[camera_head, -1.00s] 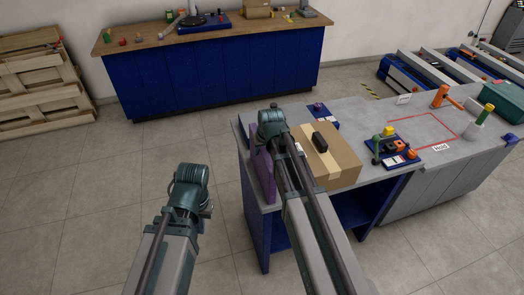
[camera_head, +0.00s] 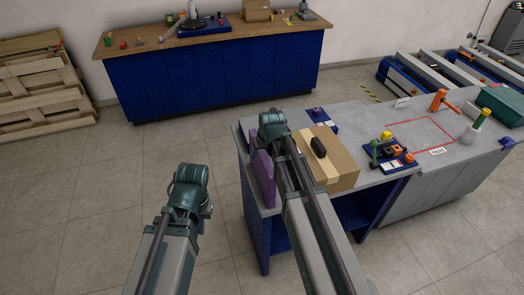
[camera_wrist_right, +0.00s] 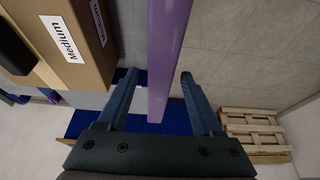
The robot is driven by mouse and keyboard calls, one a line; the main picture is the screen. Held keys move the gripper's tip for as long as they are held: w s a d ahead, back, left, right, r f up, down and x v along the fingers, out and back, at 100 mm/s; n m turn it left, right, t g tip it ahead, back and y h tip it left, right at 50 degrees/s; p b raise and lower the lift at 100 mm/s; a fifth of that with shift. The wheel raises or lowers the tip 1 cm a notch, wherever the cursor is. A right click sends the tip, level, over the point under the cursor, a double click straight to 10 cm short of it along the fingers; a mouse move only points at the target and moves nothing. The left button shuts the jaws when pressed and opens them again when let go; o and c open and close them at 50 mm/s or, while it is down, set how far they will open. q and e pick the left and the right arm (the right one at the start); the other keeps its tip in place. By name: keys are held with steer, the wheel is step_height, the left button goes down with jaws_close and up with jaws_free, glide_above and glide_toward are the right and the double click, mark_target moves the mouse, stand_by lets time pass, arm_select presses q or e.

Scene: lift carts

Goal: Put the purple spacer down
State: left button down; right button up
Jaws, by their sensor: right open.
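The purple spacer (camera_head: 263,177) is a flat board standing upright on edge at the left end of the grey worktable (camera_head: 375,122), beside a cardboard box (camera_head: 338,172). In the right wrist view the spacer (camera_wrist_right: 170,50) runs as a narrow strip between the two fingers. My right gripper (camera_wrist_right: 158,76) is open, with a finger on either side of the spacer and visible gaps to it. In the head view my right gripper (camera_head: 272,120) is over the spacer's top, its fingers hidden. My left gripper (camera_head: 191,176) is over the floor, away from the table; its jaws are not clear.
The box bears a dark object (camera_head: 318,146) and stands close right of the spacer. A blue tray with coloured parts (camera_head: 390,154) and a red-outlined area (camera_head: 420,133) are further right. A blue workbench (camera_head: 215,75) stands behind. Floor left of the table is clear.

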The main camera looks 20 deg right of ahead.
steer(key=p+v, duration=0.7)
steer(key=v, duration=0.2)
steer(key=shift+r, duration=0.1)
steer(key=s+a+n+g, duration=0.1)
steer(key=s+a+g, duration=0.1)
steer(key=s+a, duration=0.4)
steer(key=s+a+f+n+g+h, duration=0.1)
steer(key=s+a+n+g, duration=0.1)
steer(key=s+a, duration=0.5)
steer(key=s+g, duration=0.1)
steer(key=s, duration=0.5)
steer(key=shift+s+a+f, duration=0.25)
steer(key=shift+s+f, duration=0.05)
steer(key=shift+f, duration=0.05)
step_height(320, 180, down, 12)
steer(key=b, duration=1.2)
steer(key=shift+f, duration=0.2)
